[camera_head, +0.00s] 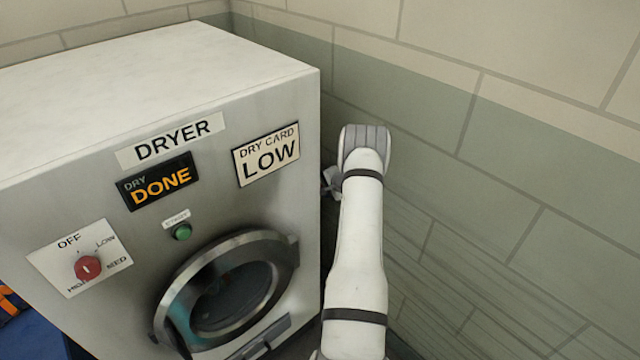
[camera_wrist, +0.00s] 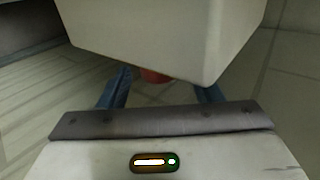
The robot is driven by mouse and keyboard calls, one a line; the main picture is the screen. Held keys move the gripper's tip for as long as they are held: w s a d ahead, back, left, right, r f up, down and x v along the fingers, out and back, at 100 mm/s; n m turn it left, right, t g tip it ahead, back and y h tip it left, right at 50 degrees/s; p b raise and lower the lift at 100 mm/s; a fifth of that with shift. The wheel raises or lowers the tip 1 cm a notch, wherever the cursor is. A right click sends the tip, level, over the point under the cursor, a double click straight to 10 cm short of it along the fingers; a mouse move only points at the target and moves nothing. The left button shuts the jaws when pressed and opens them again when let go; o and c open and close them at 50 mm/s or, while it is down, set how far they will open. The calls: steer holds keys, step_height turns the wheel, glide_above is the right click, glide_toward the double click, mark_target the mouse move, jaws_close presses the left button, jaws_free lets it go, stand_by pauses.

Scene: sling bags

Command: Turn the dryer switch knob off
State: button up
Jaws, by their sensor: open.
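The dryer switch knob (camera_head: 88,267) is red and round, on a white plate at the lower left of the dryer's front. The dryer (camera_head: 60,195) is a pale metal box with a round door. My gripper (camera_wrist: 163,92) is open, its two blue fingers apart in the wrist view. In the head view my arm is right of the dryer, well away from the knob, and the fingers are not clearly seen.
The display (camera_head: 158,181) reads DRY DONE. A card (camera_head: 266,154) reads DRY CARD LOW. A green start button (camera_head: 182,232) sits above the door (camera_head: 228,290). Tiled wall (camera_head: 500,170) stands close behind and right. In the wrist view a pale block (camera_wrist: 160,35) and reddish object (camera_wrist: 154,76) lie ahead.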

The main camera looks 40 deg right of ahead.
steer(key=shift+w+f, duration=0.3)
steer(key=shift+w, duration=0.05)
steer(key=c, duration=1)
steer(key=shift+f+b, duration=0.2)
steer(key=shift+b, duration=0.35)
